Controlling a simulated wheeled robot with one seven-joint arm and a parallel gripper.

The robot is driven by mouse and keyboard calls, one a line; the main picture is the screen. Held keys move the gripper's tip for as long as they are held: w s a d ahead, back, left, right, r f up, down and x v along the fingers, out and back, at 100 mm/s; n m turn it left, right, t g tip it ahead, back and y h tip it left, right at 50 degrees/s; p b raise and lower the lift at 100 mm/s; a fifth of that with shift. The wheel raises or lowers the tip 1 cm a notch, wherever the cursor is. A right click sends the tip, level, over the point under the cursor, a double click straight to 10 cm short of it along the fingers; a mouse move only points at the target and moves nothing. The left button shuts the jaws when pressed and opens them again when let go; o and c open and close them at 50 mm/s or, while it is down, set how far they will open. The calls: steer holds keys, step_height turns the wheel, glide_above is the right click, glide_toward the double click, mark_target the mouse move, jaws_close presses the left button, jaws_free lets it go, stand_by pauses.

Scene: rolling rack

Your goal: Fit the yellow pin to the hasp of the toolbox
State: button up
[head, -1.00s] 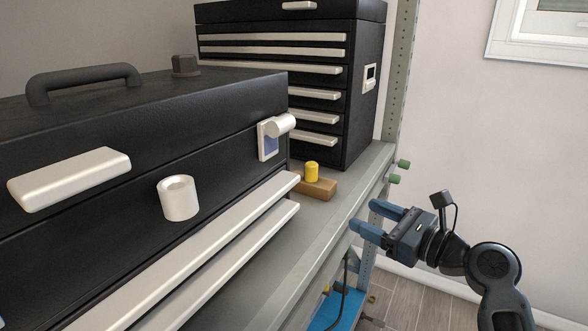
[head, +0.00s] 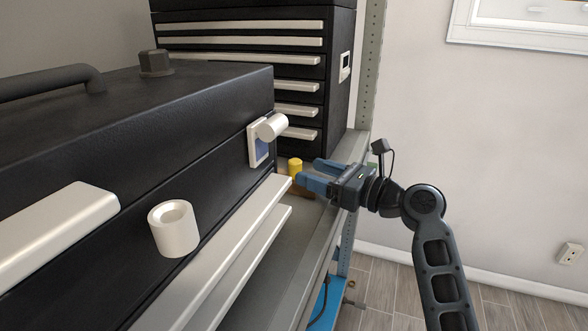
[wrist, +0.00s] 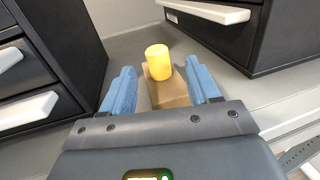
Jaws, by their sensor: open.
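The yellow pin (head: 295,166) stands upright on a small brown block (head: 298,190) on the shelf. In the wrist view the yellow pin (wrist: 158,62) and its block (wrist: 166,92) show between and just beyond my two blue fingers. My gripper (head: 307,174) is open and empty, with its fingertips close to the pin. It also shows in the wrist view (wrist: 161,78). The black toolbox (head: 190,110) is at the left, with a white hasp (head: 260,143) on its front near the right corner. A white cylinder with a round hole (head: 173,228) sticks out of the toolbox front.
A second black toolbox (head: 243,80) with several white drawer pulls stands behind. A rack upright (head: 370,75) rises to the right of it. White drawer ledges (head: 235,245) of the near toolbox jut over the grey shelf. The room right of the rack is free.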

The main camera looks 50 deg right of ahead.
mark_target(301, 168)
steer(key=w, duration=0.4)
steer(key=shift+a+r, duration=0.1)
steer(key=shift+a, duration=0.25)
steer(key=shift+s, duration=0.1)
jaws_close()
